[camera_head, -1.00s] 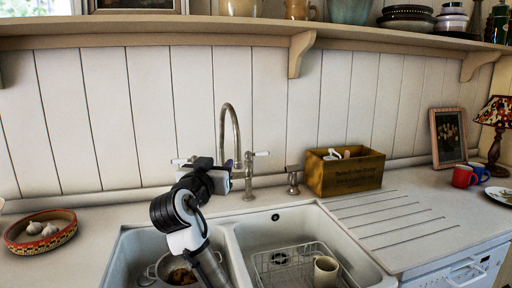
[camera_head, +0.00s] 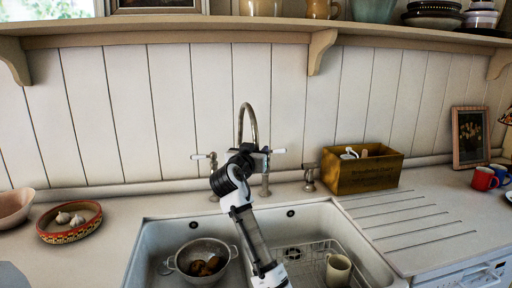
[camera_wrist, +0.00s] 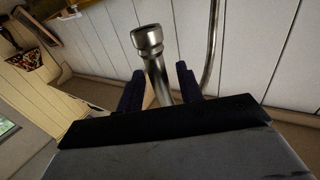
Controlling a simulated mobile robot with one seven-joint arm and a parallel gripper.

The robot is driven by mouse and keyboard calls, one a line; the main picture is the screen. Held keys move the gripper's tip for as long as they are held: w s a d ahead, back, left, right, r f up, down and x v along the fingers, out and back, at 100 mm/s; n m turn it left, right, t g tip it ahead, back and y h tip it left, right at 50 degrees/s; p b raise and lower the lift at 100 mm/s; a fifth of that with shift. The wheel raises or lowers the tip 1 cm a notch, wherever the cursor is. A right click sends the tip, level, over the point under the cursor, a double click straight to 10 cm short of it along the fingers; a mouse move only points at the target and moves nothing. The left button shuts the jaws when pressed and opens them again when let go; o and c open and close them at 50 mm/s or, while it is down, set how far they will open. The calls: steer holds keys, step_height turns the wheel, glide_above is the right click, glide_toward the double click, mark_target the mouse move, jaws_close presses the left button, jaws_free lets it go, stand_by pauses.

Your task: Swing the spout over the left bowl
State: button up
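The tap's curved metal spout (camera_head: 247,112) rises behind the double sink and arches to the left, its tip hidden behind my arm in the head view. My gripper (camera_wrist: 160,82) is at the tap. In the wrist view its two dark fingers stand apart on either side of the spout's tube (camera_wrist: 157,73), with a small gap visible. I cannot tell whether either finger touches it. In the head view my wrist hides the fingers. The left bowl (camera_head: 160,240) holds a metal colander (camera_head: 204,251) with brown food inside. My arm crosses over the sink's divider.
The right bowl (camera_head: 345,235) holds a wire rack and a cream mug (camera_head: 338,269). A wooden box (camera_head: 362,172) stands right of the tap. A dish of garlic (camera_head: 69,222) sits on the left counter. The ribbed drainboard (camera_head: 410,220) is clear.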

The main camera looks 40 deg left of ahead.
steer(key=shift+w, duration=0.1)
steer(key=shift+c, duration=0.4)
jaws_close()
steer(key=shift+a, duration=0.1)
